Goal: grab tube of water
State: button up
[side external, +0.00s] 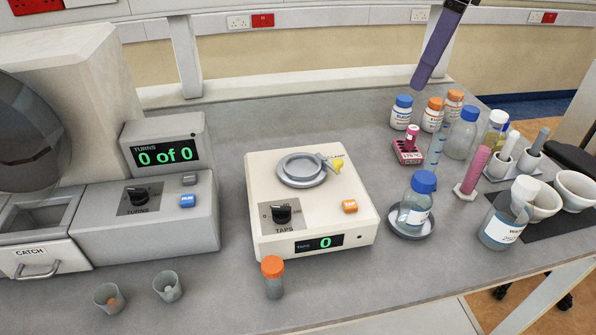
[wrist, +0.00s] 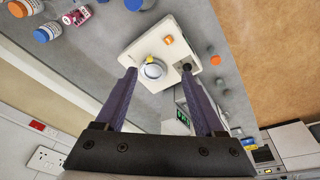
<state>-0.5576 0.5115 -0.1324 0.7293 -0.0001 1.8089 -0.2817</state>
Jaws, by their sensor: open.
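A small clear tube with an orange cap (side external: 273,277) stands upright on the bench in front of the cream tapping machine (side external: 330,225). Its orange cap also shows in the wrist view (wrist: 215,60), beyond the tip of the right finger. I cannot read a label on it or tell its contents. My gripper (wrist: 159,70) is open and empty, its two purple fingers spread apart. In the side view, my gripper (side external: 420,80) is high at the upper right, above the bench's back edge and well away from the capped tube.
A grey machine with a turns display (side external: 165,152) fills the left. Two small open cups, one of them here (side external: 168,287), stand left of the tube. A blue-capped bottle (side external: 416,200), a wash bottle (side external: 500,230) and a pink rack (side external: 408,153) crowd the right.

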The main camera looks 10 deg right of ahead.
jog(key=a+f+n, duration=0.2)
jog(key=a+f, duration=0.3)
jog(key=a, duration=0.3)
jog(key=n+g+h, duration=0.1)
jog(key=n+g, duration=0.1)
send_over(267, 262)
notch_tip(267, 262, down, 15)
jog(key=shift+a, duration=0.15)
jog(key=shift+f, duration=4.25)
jog(key=shift+s+d+f, duration=0.15)
jog(key=shift+d+f, duration=0.05)
jog(key=shift+f, duration=1.1)
jog(key=shift+s+d+f, duration=0.1)
jog(key=shift+d+f, duration=0.1)
jog(key=shift+f, duration=1.1)
grip_shut()
